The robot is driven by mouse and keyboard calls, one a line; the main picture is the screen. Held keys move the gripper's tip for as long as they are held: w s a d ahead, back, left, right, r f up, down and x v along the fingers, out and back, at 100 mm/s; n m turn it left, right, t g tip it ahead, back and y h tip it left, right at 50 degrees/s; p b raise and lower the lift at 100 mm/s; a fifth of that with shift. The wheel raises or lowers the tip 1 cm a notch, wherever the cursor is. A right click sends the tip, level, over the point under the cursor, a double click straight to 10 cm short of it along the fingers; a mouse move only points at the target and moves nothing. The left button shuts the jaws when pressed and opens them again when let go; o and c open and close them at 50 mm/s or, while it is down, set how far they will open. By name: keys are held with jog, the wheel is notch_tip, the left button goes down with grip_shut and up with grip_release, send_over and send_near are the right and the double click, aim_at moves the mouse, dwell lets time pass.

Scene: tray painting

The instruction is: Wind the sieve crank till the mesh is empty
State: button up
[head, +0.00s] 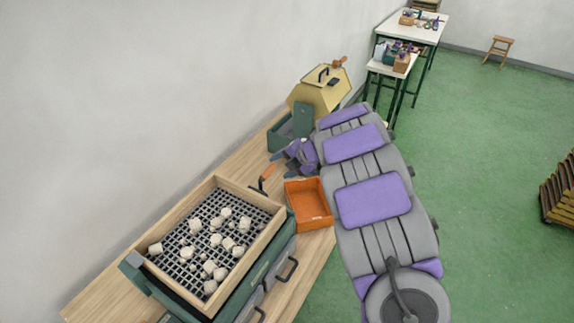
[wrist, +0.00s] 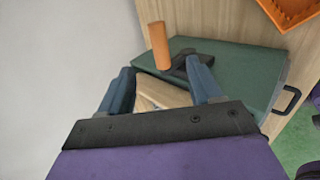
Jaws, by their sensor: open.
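The sieve (head: 178,208) is a wooden-framed box with a dark mesh (head: 203,221) on a green base. Several pale lumps lie on the mesh. Its crank has an orange handle (head: 268,172) on a dark arm, at the sieve's far end. The wrist view shows the crank's orange handle (wrist: 159,46) upright, just ahead of the fingertips, and its dark arm beside it. My gripper (head: 281,165) is near the crank. In the wrist view my gripper (wrist: 160,66) is open, a blue finger on each side, with nothing held. Contact with the handle cannot be told.
An orange tray (head: 289,202) sits right of the crank; it also shows in the wrist view (wrist: 266,10). Beyond my gripper are a green box (head: 283,135) and a yellow hooded thing (head: 318,93). The wall is close on the left. Green floor is open at right.

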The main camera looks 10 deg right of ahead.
aim_at(270, 171)
jog(key=x, duration=0.9)
jog(key=shift+w, duration=0.1)
jog(key=shift+c, duration=0.4)
jog(key=shift+d, duration=0.1)
jog(key=c, duration=1)
jog(key=shift+c, duration=0.2)
